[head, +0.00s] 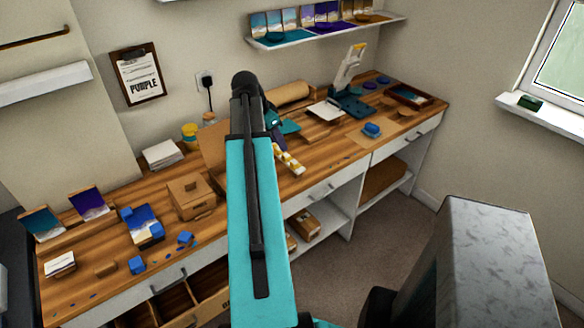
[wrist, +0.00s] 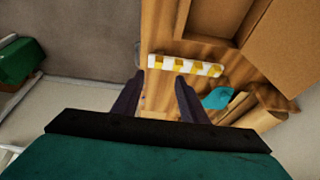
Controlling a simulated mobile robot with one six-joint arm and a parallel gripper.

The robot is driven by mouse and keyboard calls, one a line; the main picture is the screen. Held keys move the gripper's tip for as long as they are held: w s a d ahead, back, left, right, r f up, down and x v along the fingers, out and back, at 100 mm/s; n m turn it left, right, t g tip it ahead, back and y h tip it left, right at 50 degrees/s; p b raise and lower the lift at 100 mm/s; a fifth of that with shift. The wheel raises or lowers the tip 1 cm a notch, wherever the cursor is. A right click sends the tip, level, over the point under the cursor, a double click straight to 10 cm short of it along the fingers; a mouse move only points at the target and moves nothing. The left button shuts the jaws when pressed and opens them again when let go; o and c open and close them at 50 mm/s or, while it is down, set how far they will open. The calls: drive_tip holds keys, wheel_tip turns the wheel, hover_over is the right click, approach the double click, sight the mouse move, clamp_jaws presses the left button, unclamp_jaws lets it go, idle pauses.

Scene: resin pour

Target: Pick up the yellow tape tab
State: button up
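A yellow-and-white striped strip, which looks like the yellow tape tab (wrist: 186,66), lies across the wooden bench near its edge in the wrist view. It also shows in the head view (head: 288,161), just right of my raised arm. My gripper (wrist: 160,82) is open, with its two dark fingers pointing toward the strip. The fingertips are close to its near side, with nothing seen between them. Whether they touch it I cannot tell. In the head view my arm hides most of the gripper.
An open cardboard box (wrist: 215,20) stands beyond the strip, with a teal piece (wrist: 219,98) to its right. On the bench (head: 215,228), a small brown box (head: 190,197) and blue blocks are left of my arm. A blue item (head: 372,130) lies to the right.

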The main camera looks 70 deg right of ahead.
drive_tip(key=shift+f, duration=0.1)
drive_tip(key=p, duration=0.2)
hover_over(292, 166)
drive_tip(key=w+a, duration=0.2)
wheel_tip(292, 166, down, 8)
idle(0.4)
drive_tip(key=shift+p+x, duration=1.15)
drive_tip(key=shift+x, duration=0.15)
drive_tip(key=shift+p+x, duration=0.3)
drive_tip(key=shift+x, duration=0.85)
drive_tip(key=shift+s, duration=0.15)
drive_tip(key=c, duration=0.9)
